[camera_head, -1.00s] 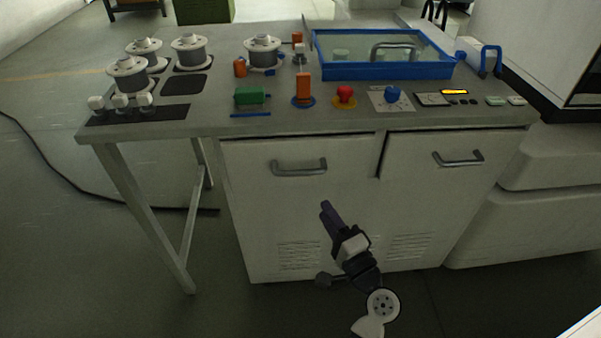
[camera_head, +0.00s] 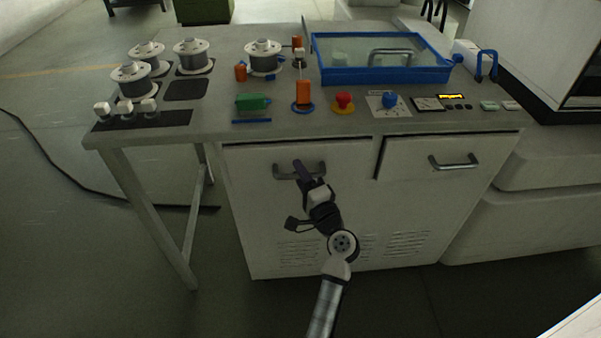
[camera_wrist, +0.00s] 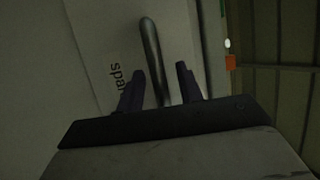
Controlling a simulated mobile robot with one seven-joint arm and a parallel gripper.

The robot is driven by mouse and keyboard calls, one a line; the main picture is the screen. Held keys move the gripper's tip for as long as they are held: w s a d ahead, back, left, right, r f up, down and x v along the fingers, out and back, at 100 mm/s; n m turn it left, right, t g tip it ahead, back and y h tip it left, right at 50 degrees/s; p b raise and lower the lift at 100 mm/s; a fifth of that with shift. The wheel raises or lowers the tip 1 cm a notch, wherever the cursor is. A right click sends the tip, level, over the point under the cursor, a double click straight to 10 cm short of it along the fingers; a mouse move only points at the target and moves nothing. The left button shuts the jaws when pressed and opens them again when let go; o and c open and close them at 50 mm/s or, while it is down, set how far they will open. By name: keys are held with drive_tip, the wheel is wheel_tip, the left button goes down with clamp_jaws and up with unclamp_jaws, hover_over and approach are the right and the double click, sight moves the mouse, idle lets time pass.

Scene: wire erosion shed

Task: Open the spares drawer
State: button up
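The spares drawer (camera_head: 345,158) is the left drawer front of the grey cabinet and looks shut. Its grey bar handle (camera_head: 318,171) is partly hidden behind my gripper (camera_head: 299,166). In the wrist view a label (camera_wrist: 115,72) reading "spar" shows beside the handle (camera_wrist: 152,50). My gripper (camera_wrist: 160,72) is open there, one dark finger on each side of the bar. The bar appears to pass between the fingers, with gaps on both sides. I cannot tell how deep it sits between them.
A second drawer (camera_head: 410,165) with its own handle (camera_head: 454,162) is on the right. The bench top (camera_head: 215,120) above carries wire spools (camera_head: 193,56), a blue-framed tank (camera_head: 385,76) and a red button (camera_head: 343,99). A bench leg (camera_head: 150,220) stands at left. Floor is clear in front.

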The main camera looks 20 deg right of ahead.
clamp_jaws()
